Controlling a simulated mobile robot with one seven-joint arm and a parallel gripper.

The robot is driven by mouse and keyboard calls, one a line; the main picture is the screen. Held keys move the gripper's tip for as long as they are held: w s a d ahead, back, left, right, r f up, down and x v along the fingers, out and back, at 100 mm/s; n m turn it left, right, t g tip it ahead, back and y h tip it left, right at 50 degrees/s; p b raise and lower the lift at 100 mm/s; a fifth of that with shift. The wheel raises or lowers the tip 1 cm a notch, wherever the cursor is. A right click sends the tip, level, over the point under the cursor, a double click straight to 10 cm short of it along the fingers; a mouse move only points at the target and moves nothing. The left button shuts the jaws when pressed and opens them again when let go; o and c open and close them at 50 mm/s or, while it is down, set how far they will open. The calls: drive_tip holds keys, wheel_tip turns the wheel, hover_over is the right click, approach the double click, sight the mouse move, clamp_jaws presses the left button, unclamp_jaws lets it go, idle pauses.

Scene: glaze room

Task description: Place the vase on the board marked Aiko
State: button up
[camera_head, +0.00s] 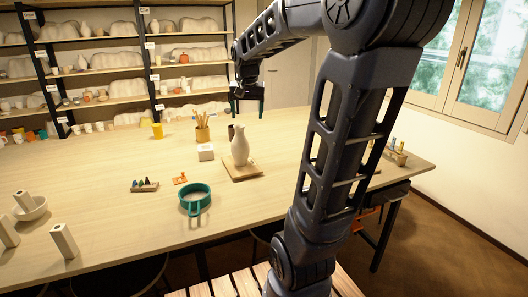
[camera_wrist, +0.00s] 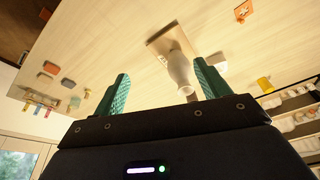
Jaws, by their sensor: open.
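A pale vase (camera_head: 240,147) stands upright on a square wooden board (camera_head: 237,175) near the middle of the table. No name on the board can be read. In the wrist view the vase (camera_wrist: 179,72) shows between my two teal fingers, farther off than their tips, with the board (camera_wrist: 157,43) beneath it. My gripper (camera_head: 247,107) is open and empty, above and beyond the vase in the head view and apart from it. My open gripper (camera_wrist: 164,78) also shows in the wrist view.
Beside the board are a white block (camera_head: 205,152), a pot of brushes (camera_head: 202,134) and a small orange piece (camera_head: 180,179). A yellow cup (camera_head: 157,130) stands behind. The table's left middle is mostly clear.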

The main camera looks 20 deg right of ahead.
drive_tip(key=s+a+f+n, duration=0.1)
drive_tip(key=s+f+n, duration=0.1)
drive_tip(key=s, duration=0.7)
drive_tip(key=s+f+n+t, duration=0.1)
drive_tip(key=s+f, duration=0.3)
drive_tip(key=s, duration=0.6)
drive_tip(key=shift+a+f+n+t+y, duration=0.25)
drive_tip(key=shift+a+n+t+y, duration=0.1)
drive_tip(key=shift+n, duration=0.35)
